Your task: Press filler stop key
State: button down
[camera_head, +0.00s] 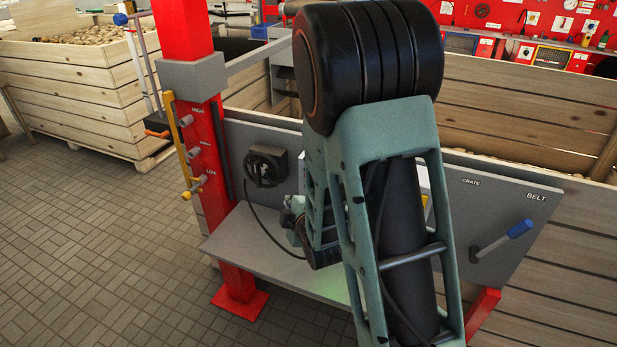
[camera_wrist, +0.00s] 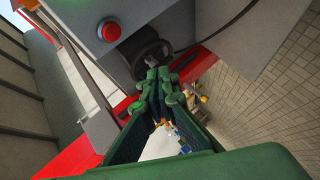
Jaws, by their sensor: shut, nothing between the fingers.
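A round red button (camera_wrist: 111,32) sits on a grey panel in the upper left of the wrist view; no label on it is legible. I cannot tell for sure that it is the filler stop key. My gripper (camera_wrist: 160,76) has green fingers, shut and empty. Its tips point toward a black rotary switch (camera_wrist: 143,56), below and right of the button in the picture. I cannot tell whether they touch the switch. In the head view my arm covers the middle of the panel (camera_head: 505,208) and the button is hidden. The rotary switch (camera_head: 265,168) shows left of my arm.
A red post (camera_head: 211,150) with HIGH and LOW pegs and a yellow lever (camera_head: 181,140) stands left. A blue-handled lever (camera_head: 505,238) marked BELT is right of my arm. A grey shelf (camera_head: 255,235) juts out below the panel. Wooden crates stand behind; the tiled floor at left is clear.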

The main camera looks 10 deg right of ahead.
jog(key=w+d, duration=0.5)
jog(key=w, duration=0.1)
jog(key=shift+w+p, duration=0.3)
jog(key=shift+p, duration=0.05)
dwell(1.2)
jog(key=shift+w+d+b, duration=0.25)
jog(key=shift+w+b, duration=0.1)
jog(key=shift+b, duration=0.05)
jog(key=shift+w+d+b, duration=0.25)
jog(key=shift+w+b, duration=0.05)
jog(key=shift+w, duration=0.05)
dwell(0.7)
dwell(0.3)
jog(key=shift+s+a+b, duration=0.5)
jog(key=shift+s+b, duration=0.05)
jog(key=shift+s, duration=0.15)
